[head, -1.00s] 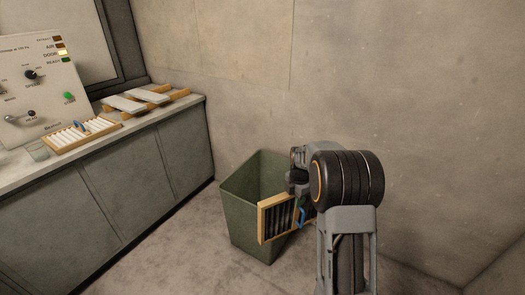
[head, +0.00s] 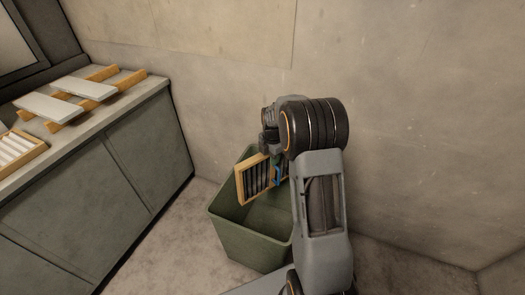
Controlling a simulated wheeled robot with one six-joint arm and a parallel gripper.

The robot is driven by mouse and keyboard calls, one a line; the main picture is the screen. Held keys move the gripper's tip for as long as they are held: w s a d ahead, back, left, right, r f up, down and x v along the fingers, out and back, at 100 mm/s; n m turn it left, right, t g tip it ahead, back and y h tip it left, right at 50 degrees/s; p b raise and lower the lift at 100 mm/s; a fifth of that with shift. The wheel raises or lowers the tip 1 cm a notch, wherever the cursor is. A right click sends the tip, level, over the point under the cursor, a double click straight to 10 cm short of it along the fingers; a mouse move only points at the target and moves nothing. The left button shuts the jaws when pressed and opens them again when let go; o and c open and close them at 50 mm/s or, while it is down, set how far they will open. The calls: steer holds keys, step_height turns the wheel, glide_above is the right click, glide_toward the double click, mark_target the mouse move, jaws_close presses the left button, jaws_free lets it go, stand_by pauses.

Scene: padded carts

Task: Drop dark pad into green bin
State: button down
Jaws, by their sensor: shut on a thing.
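The dark pad (head: 258,178) is a wooden-framed panel with dark slats and a blue handle (head: 278,174). My gripper (head: 276,160) is shut on it; the fingers are mostly hidden behind my wrist and the pad. The pad hangs upright, and in the picture it overlaps the open top of the green bin (head: 245,240). Its lower edge appears over the bin's mouth; I cannot tell its exact height against the rim. The bin stands on the floor near the wall, its right side hidden by my arm.
A grey counter (head: 150,100) runs along the left. On it lie two pale panels (head: 50,107) on wooden strips, and a wooden-framed pad with white slats (head: 15,148) at the left edge. A bare wall (head: 420,120) stands close behind the bin.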

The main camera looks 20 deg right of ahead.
mark_target(270, 171)
steer(key=f+b, duration=0.2)
steer(key=f, duration=0.1)
steer(key=f+b, duration=0.1)
steer(key=f, duration=0.2)
steer(key=f+b, duration=0.2)
steer(key=f, duration=0.1)
steer(key=shift+w+b, duration=0.3)
steer(key=shift+w, duration=0.1)
steer(key=shift+r, duration=0.1)
steer(key=c, duration=0.7)
jaws_free()
steer(key=shift+c, duration=0.2)
step_height(270, 171, up, 13)
steer(key=p, duration=0.3)
steer(key=shift+r+p, duration=0.1)
steer(key=shift+p, duration=0.3)
steer(key=shift+s+r, duration=0.1)
steer(key=shift+r, duration=0.25)
